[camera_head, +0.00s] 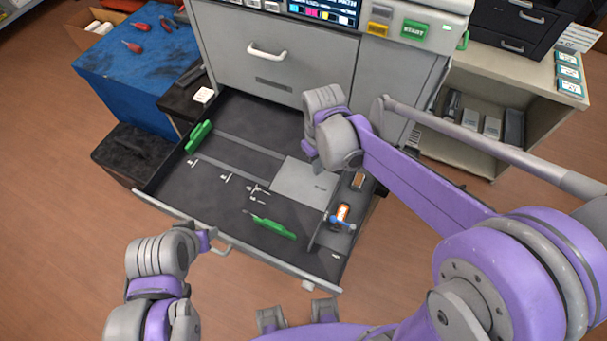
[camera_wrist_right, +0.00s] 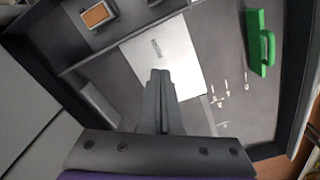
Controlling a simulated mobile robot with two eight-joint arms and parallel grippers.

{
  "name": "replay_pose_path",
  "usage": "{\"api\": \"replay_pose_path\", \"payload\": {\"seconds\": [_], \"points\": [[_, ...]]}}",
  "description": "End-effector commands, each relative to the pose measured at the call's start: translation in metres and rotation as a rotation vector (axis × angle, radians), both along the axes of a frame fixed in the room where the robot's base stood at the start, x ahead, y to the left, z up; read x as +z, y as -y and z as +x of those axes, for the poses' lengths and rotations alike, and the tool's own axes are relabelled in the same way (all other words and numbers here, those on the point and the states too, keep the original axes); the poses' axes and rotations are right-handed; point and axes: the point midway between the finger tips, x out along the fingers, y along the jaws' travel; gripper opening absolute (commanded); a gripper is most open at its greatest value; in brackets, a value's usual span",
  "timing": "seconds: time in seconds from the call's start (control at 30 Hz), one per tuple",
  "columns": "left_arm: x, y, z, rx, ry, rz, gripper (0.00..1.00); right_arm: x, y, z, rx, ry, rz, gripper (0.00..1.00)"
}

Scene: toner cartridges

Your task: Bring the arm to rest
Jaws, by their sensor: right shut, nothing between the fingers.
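My right arm reaches in from the right in the head view, its wrist (camera_head: 335,140) over the pulled-out drawer (camera_head: 200,180) of the grey machine. In the right wrist view my right gripper (camera_wrist_right: 160,76) is shut and empty, its fingertips in front of a pale grey plate (camera_wrist_right: 165,55) in the drawer. In the head view the wrist hides the fingertips. My left arm (camera_head: 158,260) is at the lower left, outside the drawer's front edge; its fingers do not show clearly.
Green handles (camera_head: 272,227) and an orange-and-blue item (camera_head: 342,215) are in the drawer. The machine (camera_head: 275,45) stands behind it. A blue-covered table (camera_head: 110,65) is at left, a shelf unit (camera_head: 535,100) at right. The floor in front is clear.

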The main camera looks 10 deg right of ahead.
Motion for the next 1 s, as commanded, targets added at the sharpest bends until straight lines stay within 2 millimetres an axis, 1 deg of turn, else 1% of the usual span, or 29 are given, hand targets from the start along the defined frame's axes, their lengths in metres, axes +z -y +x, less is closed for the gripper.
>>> {"api": "replay_pose_path", "payload": {"seconds": [0.03,0.1,0.2,0.77,0.87,0.97,1.0], "points": [[0.007,0.000,0.002,0.000,0.005,0.000,0.50,0.009,0.000,0.001,0.000,0.002,0.000,0.00],[0.012,0.000,0.004,0.000,0.008,0.000,0.50,0.015,0.000,0.001,0.000,0.002,0.000,0.00],[0.015,0.000,0.005,0.000,0.010,0.000,0.50,0.020,0.000,0.001,0.000,0.002,0.000,0.00],[0.013,0.000,0.005,0.000,0.009,0.000,0.50,0.019,0.001,-0.002,-0.005,0.005,0.000,0.00],[0.013,0.000,0.005,0.000,0.009,0.000,0.50,0.025,0.007,-0.010,-0.032,0.032,0.005,0.00],[0.013,0.000,0.005,0.000,0.009,0.000,0.50,0.034,0.017,-0.028,-0.086,0.088,0.015,0.00],[0.013,0.000,0.005,0.000,0.009,0.000,0.50,0.037,0.022,-0.037,-0.114,0.118,0.021,0.00]]}}
